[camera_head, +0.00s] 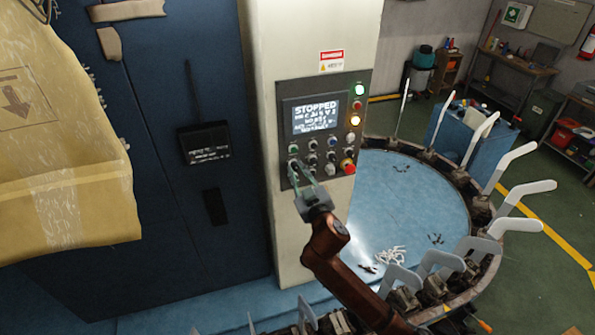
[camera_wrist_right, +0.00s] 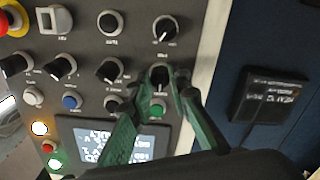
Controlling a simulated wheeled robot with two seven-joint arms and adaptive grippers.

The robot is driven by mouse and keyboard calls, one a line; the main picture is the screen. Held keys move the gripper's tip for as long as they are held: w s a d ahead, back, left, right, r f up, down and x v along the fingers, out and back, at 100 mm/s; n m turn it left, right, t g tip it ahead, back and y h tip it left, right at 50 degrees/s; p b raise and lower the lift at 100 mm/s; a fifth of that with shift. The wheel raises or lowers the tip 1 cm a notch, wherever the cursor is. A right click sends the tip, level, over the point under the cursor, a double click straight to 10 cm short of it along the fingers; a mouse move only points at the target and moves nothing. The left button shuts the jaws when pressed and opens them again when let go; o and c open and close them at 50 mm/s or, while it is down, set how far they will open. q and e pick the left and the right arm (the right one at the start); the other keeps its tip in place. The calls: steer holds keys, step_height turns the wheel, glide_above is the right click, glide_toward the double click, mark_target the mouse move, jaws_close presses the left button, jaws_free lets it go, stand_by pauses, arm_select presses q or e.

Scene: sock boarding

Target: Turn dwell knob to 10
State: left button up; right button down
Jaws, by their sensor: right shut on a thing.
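My right gripper (camera_head: 303,172) reaches the control panel (camera_head: 361,84) from below right in the head view. In the right wrist view, turned about upside down, its green fingers (camera_wrist_right: 158,88) are closed around a black knob (camera_wrist_right: 160,74). This knob is beside a green button (camera_wrist_right: 157,111) in the panel's leftmost column, as the head view shows it. Its pointer is mostly hidden by the fingers, and the labels are too small to read. The screen (camera_head: 315,117) reads STOPPED. My left gripper is not in view.
Other knobs (camera_wrist_right: 110,23) and a red stop button (camera_head: 347,166) crowd the panel. A round blue table (camera_head: 410,200) ringed by upright white boards (camera_head: 512,155) stands at the right.

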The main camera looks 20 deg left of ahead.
steer(key=n+p, duration=0.1)
steer(key=n, duration=0.5)
steer(key=shift+r+n, duration=0.1)
steer(key=shift+n, duration=0.2)
steer(key=n+p, duration=0.1)
steer(key=n, duration=0.4)
stand_by(0.4)
steer(key=c, duration=1.8)
jaws_free()
steer(key=v, duration=1.2)
